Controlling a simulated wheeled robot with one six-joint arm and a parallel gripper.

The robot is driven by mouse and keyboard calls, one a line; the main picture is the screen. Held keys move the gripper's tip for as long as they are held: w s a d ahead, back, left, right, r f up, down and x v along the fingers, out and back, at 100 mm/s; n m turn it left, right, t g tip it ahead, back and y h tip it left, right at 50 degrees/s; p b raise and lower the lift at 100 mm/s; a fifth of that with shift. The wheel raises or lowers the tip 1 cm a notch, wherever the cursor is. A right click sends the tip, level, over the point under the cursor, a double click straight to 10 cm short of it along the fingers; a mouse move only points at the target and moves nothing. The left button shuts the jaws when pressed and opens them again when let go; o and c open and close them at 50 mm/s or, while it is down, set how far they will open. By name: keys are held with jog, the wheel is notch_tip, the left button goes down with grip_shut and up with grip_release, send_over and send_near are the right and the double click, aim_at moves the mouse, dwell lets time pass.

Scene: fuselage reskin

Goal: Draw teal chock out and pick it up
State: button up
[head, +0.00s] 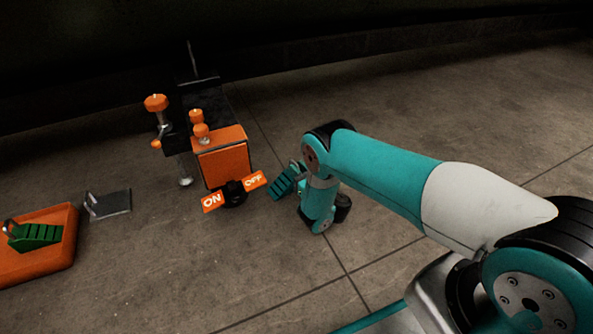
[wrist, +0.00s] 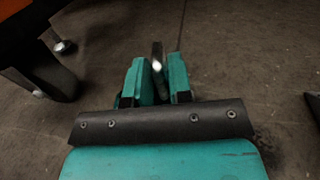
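The teal chock (head: 283,183) is a ribbed wedge with a metal handle loop. In the head view it lies on the floor just right of the ON/OFF unit and sits tilted, close against the left side of my gripper (head: 301,172). In the wrist view my gripper (wrist: 160,82) has its two fingers apart. A thin metal handle (wrist: 157,62) stands upright between them, with a small gap showing on its right. My wrist hides much of the chock's body.
An orange unit (head: 223,157) with ON and OFF signs (head: 211,202) stands left of the chock. A grey plate with a loop (head: 110,204) and an orange block (head: 40,262) bearing a green wedge (head: 36,236) lie farther left.

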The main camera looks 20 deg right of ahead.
jog(key=o, duration=0.3)
jog(key=shift+r, duration=0.1)
jog(key=p, duration=0.2)
jog(key=s+p, duration=0.1)
jog(key=p, duration=0.1)
jog(key=shift+s+d+r, duration=0.1)
jog(key=shift+r, duration=0.2)
jog(key=p+v, duration=0.2)
jog(key=p, duration=0.2)
jog(key=shift+r+p, duration=0.1)
jog(key=shift+p, duration=0.25)
jog(key=p+v, duration=1.2)
jog(key=v, duration=0.1)
jog(key=shift+s+f+p, duration=0.15)
jog(key=shift+f+p, duration=0.15)
jog(key=shift+f, duration=0.05)
jog(key=shift+s+d+f, duration=0.1)
jog(key=shift+s+f, duration=0.05)
jog(key=shift+s, duration=0.35)
jog(key=shift+w, duration=0.1)
